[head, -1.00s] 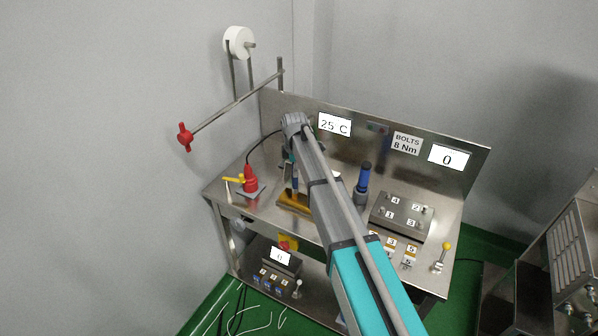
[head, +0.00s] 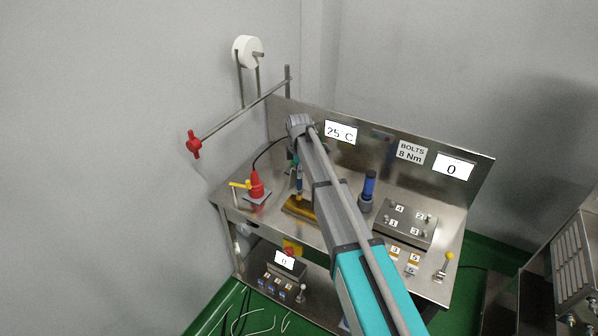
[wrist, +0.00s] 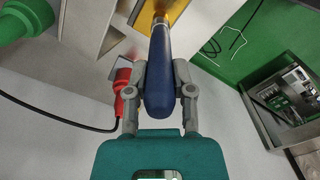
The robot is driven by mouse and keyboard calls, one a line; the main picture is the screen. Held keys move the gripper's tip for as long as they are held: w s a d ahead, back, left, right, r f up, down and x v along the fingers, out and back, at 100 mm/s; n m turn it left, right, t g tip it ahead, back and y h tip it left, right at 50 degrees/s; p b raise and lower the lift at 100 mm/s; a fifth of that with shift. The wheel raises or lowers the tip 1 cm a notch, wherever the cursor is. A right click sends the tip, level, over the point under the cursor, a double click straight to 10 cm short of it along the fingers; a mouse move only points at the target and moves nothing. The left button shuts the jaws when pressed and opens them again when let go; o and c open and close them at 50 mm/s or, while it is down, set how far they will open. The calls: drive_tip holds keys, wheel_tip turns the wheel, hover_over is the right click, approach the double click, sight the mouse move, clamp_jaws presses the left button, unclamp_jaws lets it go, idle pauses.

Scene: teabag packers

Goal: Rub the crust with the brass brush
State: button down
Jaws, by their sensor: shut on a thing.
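My gripper (wrist: 158,100) is shut on the dark blue handle (wrist: 160,75) of a tool, which I take to be the brass brush. In the head view the blue handle (head: 298,182) stands roughly upright under my wrist, just above a yellow-brown brass-coloured piece (head: 299,208) on the bench. In the wrist view the handle's far end meets a yellow-orange surface (wrist: 174,6) at the top edge. The brush's bristles are not clear, and I cannot tell whether they touch that piece. I cannot make out the crust.
A red cone-shaped tool (head: 256,184) with a black cable stands left on the steel bench (head: 228,197). A blue-topped tool (head: 368,187) stands in a holder to the right. A numbered bolt block (head: 408,222) lies further right. A backboard (head: 375,150) with displays rises behind.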

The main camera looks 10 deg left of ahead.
drive_tip(key=shift+r+p, duration=1.5)
drive_tip(key=shift+r, duration=0.25)
drive_tip(key=shift+r+p, duration=1.5)
drive_tip(key=shift+r, duration=0.05)
drive_tip(key=shift+d+f, duration=0.1)
